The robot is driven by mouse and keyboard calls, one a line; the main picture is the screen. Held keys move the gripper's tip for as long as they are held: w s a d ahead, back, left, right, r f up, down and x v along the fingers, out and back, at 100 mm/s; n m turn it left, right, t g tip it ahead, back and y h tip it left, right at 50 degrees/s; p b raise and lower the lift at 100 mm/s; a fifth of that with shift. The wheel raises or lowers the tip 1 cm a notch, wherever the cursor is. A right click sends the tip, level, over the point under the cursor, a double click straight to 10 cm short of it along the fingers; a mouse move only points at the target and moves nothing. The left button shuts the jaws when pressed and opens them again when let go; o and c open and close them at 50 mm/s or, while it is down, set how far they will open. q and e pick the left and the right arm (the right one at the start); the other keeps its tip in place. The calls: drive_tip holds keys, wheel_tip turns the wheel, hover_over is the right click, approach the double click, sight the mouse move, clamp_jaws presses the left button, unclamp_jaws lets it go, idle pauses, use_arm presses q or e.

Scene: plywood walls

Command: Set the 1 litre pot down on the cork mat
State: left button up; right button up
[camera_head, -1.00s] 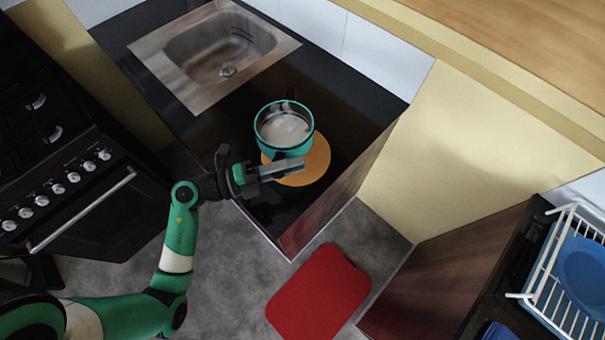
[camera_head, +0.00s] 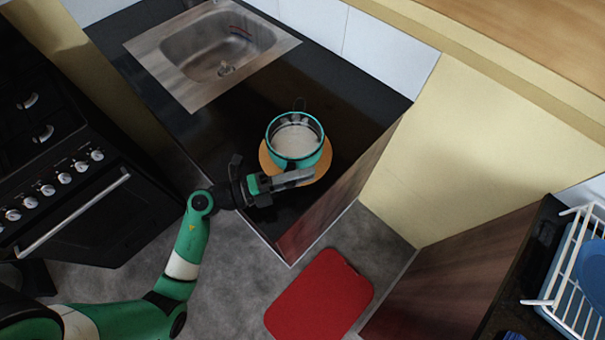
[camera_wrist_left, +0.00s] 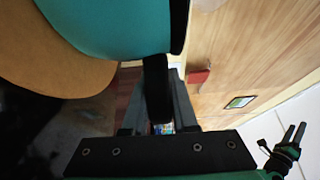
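My left gripper (camera_head: 312,174) is at the pot's near side. In the left wrist view the pot (camera_wrist_left: 115,25) is at the top, with the mat (camera_wrist_left: 40,65) at left. There the left gripper's fingers (camera_wrist_left: 158,100) are shut on the pot's black handle (camera_wrist_left: 158,85). My right gripper (camera_wrist_left: 292,135) shows small at the lower right, its fingers apart and empty.
The black counter (camera_head: 240,130) holds a steel sink (camera_head: 215,55) behind the mat. The counter's right edge is close to the mat. A black oven (camera_head: 80,200) is at left, a red mat (camera_head: 320,297) on the floor, a white dish rack (camera_head: 575,290) at right.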

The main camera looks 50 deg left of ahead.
use_arm(q)
drive_tip(key=o, duration=0.5)
drive_tip(key=shift+c, duration=0.2)
drive_tip(key=shift+r, duration=0.2)
drive_tip(key=p+v, duration=0.1)
drive_tip(key=v, duration=1)
drive_tip(key=shift+a+p, duration=0.1)
drive_tip(key=shift+p, duration=0.3)
drive_tip(key=shift+s+a+f, duration=0.1)
drive_tip(key=shift+s+a, duration=0.1)
drive_tip(key=shift+s, duration=0.3)
